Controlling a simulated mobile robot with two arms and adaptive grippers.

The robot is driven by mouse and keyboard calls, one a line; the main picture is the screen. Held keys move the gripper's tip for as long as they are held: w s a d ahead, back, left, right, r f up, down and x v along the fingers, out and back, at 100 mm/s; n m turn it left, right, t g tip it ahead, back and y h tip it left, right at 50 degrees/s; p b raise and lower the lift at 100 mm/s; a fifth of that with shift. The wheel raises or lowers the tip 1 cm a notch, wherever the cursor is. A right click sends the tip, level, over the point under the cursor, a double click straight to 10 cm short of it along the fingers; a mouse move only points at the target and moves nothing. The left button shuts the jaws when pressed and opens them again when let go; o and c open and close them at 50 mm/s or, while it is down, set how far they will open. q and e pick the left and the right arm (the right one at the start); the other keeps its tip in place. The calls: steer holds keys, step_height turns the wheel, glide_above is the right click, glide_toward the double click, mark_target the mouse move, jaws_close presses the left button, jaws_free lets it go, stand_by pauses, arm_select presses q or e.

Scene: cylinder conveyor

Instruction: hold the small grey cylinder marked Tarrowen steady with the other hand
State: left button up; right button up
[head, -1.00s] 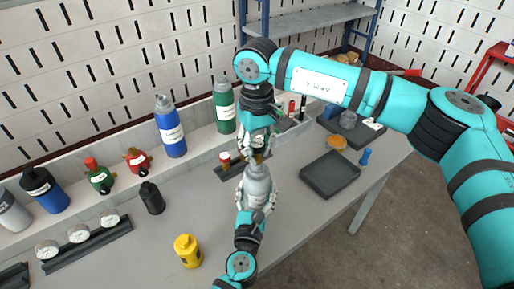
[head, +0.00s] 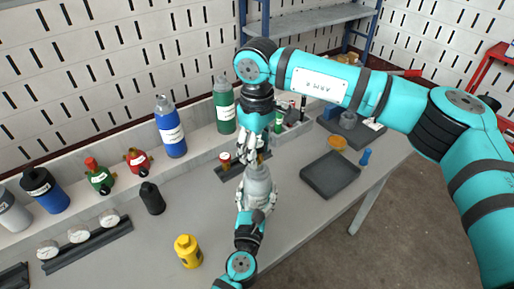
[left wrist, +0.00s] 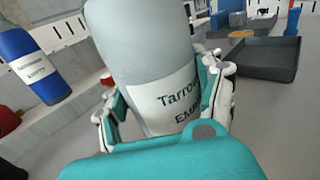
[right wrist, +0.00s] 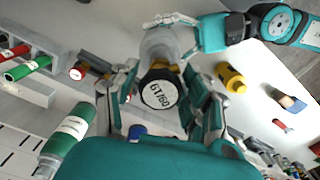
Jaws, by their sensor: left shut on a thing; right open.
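The small grey cylinder (head: 258,187) stands upright over the front of the table. Its white label in the left wrist view (left wrist: 150,50) shows "Tarro…" and "EM…", the rest cut off. My left gripper (head: 256,204) is shut around its body, one finger on each side (left wrist: 163,100). My right gripper (head: 254,152) is open just above the cylinder's top, pointing down. In the right wrist view its fingers (right wrist: 160,103) are apart on both sides of the cylinder's top fitting, a round pale-faced dial (right wrist: 158,95). I cannot tell whether they touch it.
A yellow cylinder (head: 187,251) and a dark one (head: 152,198) stand to the left. Blue (head: 171,134) and green (head: 224,108) cylinders stand behind. A dark tray (head: 331,187) lies to the right. A gauge rack (head: 90,242) is at front left.

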steer(key=shift+r, duration=1.25)
steer(key=m, duration=0.3)
steer(key=shift+m, duration=1.5)
steer(key=m, duration=0.2)
steer(key=shift+m, duration=0.4)
steer(key=m, duration=0.3)
steer(key=shift+m, duration=0.3)
